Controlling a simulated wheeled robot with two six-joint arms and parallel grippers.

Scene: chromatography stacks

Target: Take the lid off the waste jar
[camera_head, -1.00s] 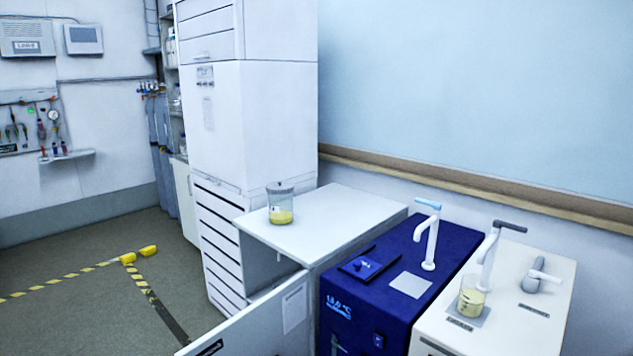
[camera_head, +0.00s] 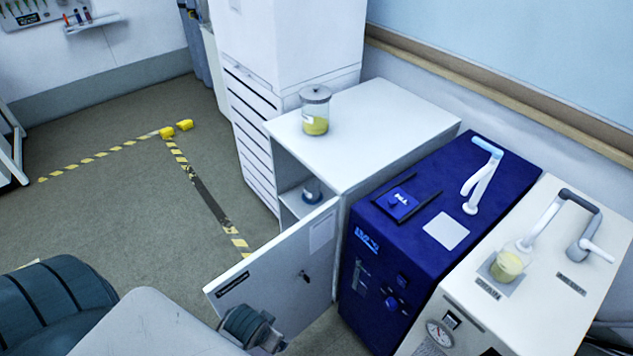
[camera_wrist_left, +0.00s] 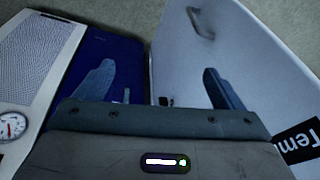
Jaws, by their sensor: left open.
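The waste jar (camera_head: 316,122) is clear glass with yellow contents and a white label. It stands upright near the left edge of the white cabinet top. Its grey lid (camera_head: 315,94) sits on it. My left gripper (camera_wrist_left: 160,85) is open, with nothing between its fingers in the left wrist view. In the head view the left wrist is low in front of the open cabinet door, well below and apart from the jar; the fingers are hard to make out there. My right gripper is not in view.
The cabinet top (camera_head: 385,110) is otherwise bare. Its door (camera_head: 285,275) stands open, with a small bluish item (camera_head: 312,190) inside. To the right are a blue unit (camera_head: 420,210) and a white unit (camera_head: 545,290) with taps and a beaker (camera_head: 507,266). Floor is open on the left.

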